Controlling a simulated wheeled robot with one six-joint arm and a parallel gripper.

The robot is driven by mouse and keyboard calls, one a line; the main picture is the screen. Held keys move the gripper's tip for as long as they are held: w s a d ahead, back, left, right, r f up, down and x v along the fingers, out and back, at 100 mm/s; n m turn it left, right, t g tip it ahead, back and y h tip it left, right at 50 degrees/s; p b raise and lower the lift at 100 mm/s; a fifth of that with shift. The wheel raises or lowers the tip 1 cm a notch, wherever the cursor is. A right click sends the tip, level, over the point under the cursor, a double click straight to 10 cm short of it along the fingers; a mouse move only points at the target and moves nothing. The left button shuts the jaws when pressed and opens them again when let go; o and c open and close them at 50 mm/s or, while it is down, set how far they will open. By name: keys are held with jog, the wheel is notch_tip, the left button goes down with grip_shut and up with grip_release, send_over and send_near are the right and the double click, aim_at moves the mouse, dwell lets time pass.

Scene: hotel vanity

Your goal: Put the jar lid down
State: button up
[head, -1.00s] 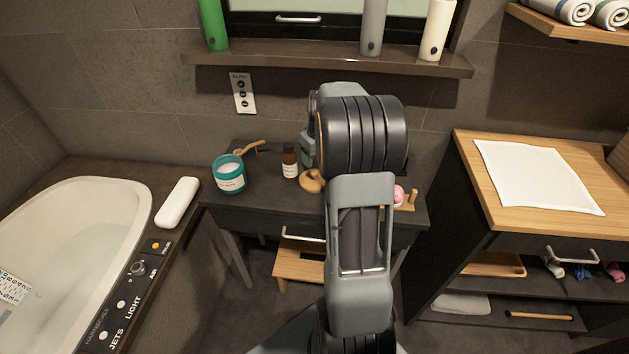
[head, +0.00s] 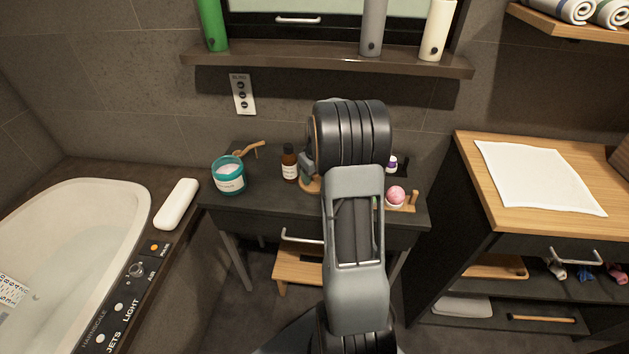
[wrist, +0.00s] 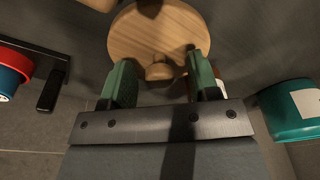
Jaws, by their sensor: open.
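The jar lid is a round wooden disc with a small knob. In the wrist view the jar lid (wrist: 185,30) lies on the dark vanity top, with its knob between my fingers. In the head view the jar lid (head: 309,187) is partly hidden by my arm. My gripper (wrist: 158,72) is open, its two green fingers on either side of the knob with gaps showing. In the head view my gripper (head: 308,168) is low over the lid. The open teal jar (head: 229,177) with pale contents stands to the left; it also shows at the wrist view's right edge (wrist: 292,110).
A brown bottle (head: 289,164) stands just left of my gripper. A wooden brush (head: 248,149) lies behind the jar. A pink ball (head: 396,195) sits on a small wooden stand right of my arm. Bare vanity top lies between jar and lid.

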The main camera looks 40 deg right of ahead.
jog(key=shift+c, duration=0.3)
grip_shut()
jog(key=shift+r, duration=0.15)
